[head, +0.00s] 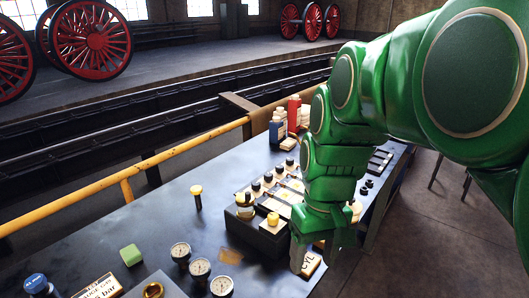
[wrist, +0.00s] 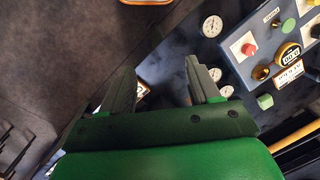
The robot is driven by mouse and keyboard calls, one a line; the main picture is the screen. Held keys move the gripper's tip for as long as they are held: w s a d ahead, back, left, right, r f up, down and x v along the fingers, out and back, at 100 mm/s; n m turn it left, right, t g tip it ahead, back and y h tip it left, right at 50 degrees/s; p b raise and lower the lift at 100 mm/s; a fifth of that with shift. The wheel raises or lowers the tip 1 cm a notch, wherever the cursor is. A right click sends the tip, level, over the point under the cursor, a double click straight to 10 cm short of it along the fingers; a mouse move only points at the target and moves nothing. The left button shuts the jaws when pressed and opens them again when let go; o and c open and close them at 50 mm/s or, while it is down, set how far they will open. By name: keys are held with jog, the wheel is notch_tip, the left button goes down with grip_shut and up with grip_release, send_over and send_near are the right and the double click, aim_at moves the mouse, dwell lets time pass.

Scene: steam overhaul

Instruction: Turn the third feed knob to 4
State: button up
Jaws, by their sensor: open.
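A row of dark round knobs (head: 268,177) with pale plates in front stands on a dark box on the bench, left of my arm in the head view. Which one is the third feed knob, and its number, are too small to tell. My gripper (head: 312,264) points down over the bench's near right side, close to a tag lettered "CYL" (head: 310,264), nearer to the camera than the knob row. In the wrist view my gripper (wrist: 162,78) has its fingers apart, with no knob between them. The knob row does not show there.
The wrist view shows a button panel (wrist: 262,45).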

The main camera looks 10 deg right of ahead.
jog(key=w+r+n+y, duration=0.1)
jog(key=w+r+n, duration=0.25)
jog(key=w, duration=1.35)
jog(key=n+t+y, duration=0.2)
jog(key=n, duration=0.7)
send_over(280, 166)
jog(key=s+d, duration=0.2)
jog(key=d, duration=0.1)
notch_tip(280, 166, down, 9)
jog(key=shift+w+d+f+n+t, duration=0.2)
jog(key=shift+w+f+n+t, duration=0.15)
jog(key=shift+w, duration=0.3)
jog(key=shift+f, duration=0.15)
jog(key=shift+x, duration=3.75)
jog(key=shift+a, duration=0.1)
jog(key=shift+c, duration=0.3)
jog(key=shift+s, duration=0.1)
jog(key=c, duration=1)
